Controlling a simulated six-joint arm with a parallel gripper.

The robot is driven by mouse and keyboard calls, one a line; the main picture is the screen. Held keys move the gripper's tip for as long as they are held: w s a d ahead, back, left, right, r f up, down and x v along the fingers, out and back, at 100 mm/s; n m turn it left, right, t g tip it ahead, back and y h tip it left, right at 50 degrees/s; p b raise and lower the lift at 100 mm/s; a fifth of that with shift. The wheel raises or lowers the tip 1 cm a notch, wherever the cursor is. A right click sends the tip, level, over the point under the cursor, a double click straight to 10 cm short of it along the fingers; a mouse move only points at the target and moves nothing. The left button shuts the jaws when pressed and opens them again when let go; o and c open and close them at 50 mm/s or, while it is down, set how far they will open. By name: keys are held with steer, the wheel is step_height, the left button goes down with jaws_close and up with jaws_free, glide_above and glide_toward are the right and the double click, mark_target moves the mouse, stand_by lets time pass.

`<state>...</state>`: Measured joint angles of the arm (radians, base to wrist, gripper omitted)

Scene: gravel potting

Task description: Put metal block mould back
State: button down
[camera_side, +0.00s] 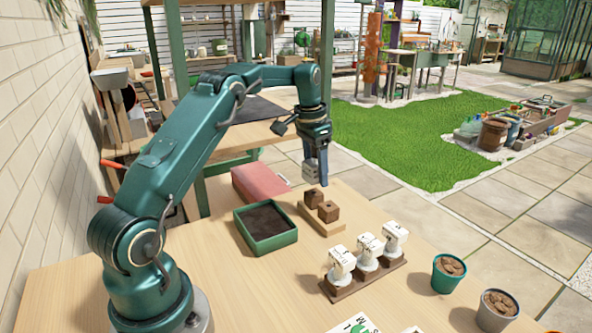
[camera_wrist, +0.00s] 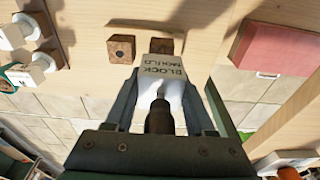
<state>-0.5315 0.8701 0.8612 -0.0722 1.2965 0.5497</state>
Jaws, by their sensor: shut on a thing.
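My gripper (camera_side: 317,152) is shut on the metal block mould (camera_side: 311,171) and holds it in the air, above and just behind the wooden board (camera_side: 334,228). In the wrist view the mould (camera_wrist: 165,68) shows a pale face lettered "BLOCK MOULD" between my gripper's fingers (camera_wrist: 162,105). Two brown soil blocks stand on the board: a rear one (camera_side: 313,197) and a front one (camera_side: 328,211). In the wrist view one soil block (camera_wrist: 121,48) is in full sight, and the mould partly covers the other (camera_wrist: 161,46). The mould's underside is hidden.
A green tray of dark soil (camera_side: 266,242) lies left of the board, with a red-pink box (camera_side: 260,182) behind. A wooden rack (camera_side: 366,279) holds three white bottle-like things in front. Two pots (camera_side: 447,272) (camera_side: 497,309) stand at the right. Bare tabletop lies left of the tray.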

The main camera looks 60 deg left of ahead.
steer(key=shift+w+d+r, duration=0.2)
steer(key=shift+r, duration=0.2)
steer(key=s+d+r+m, duration=0.1)
steer(key=s+d+r, duration=0.35)
steer(key=d, duration=0.25)
steer(key=s+d+r, duration=0.3)
steer(key=d+r, duration=0.2)
steer(key=d, duration=0.1)
steer(key=shift+s+d+f+m, duration=0.5)
steer(key=shift+s+d+f, duration=0.75)
steer(key=shift+s, duration=1.7)
steer(key=s+a+f+n, duration=0.2)
steer(key=s+a+f, duration=0.3)
steer(key=s+a, duration=0.55)
glide_above(292, 270)
steer(key=f, duration=0.6)
steer(key=shift+s+f, duration=0.2)
steer(key=shift+f, duration=2.1)
